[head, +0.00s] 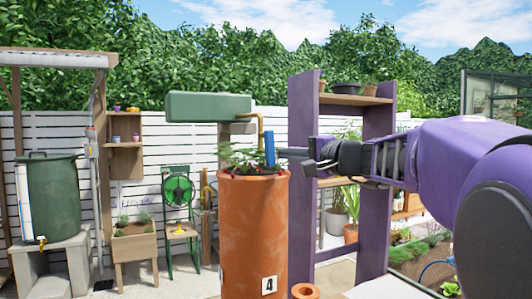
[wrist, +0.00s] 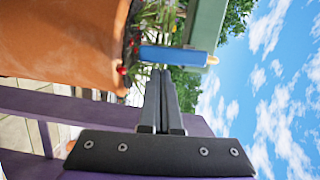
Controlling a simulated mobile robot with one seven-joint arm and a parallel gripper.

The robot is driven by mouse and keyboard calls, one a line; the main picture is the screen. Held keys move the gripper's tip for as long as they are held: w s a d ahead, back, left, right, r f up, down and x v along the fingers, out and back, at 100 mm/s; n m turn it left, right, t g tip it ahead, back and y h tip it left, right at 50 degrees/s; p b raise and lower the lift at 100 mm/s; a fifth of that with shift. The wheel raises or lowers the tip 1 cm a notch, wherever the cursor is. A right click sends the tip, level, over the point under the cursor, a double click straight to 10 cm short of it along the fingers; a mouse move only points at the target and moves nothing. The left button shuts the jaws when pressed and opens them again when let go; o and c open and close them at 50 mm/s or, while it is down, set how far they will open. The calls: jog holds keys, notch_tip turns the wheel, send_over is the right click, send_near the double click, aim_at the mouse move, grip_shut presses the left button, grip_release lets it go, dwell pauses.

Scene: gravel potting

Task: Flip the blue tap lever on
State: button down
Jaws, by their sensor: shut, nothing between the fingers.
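The blue tap lever (head: 269,149) stands upright beside a brass pipe (head: 260,124) above the terracotta pot in the head view. In the wrist view the blue lever (wrist: 178,54) lies across the picture just past my fingertips. My gripper (head: 282,152) reaches in from the right, its fingers level and shut with nothing between them. The tips of my gripper (wrist: 161,72) are very close to the lever's side. I cannot tell whether they touch it. The lever's lower end and the tap body are hidden by the plants and the pot rim.
A tall terracotta pot (head: 252,235) with plants stands below the lever. A green tank (head: 208,106) is behind it. A purple shelf frame (head: 301,180) stands close behind my gripper. A small terracotta pot (head: 305,291) is at the bottom. Open sky shows above.

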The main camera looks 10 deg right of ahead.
jog(key=shift+f, duration=0.1)
dwell(0.3)
jog(key=shift+s+a+f+m+b, duration=0.1)
jog(key=shift+s+a+m+b, duration=0.1)
jog(key=shift+a+m+b, duration=0.45)
jog(key=shift+w+d, duration=0.1)
jog(key=shift+d, duration=0.05)
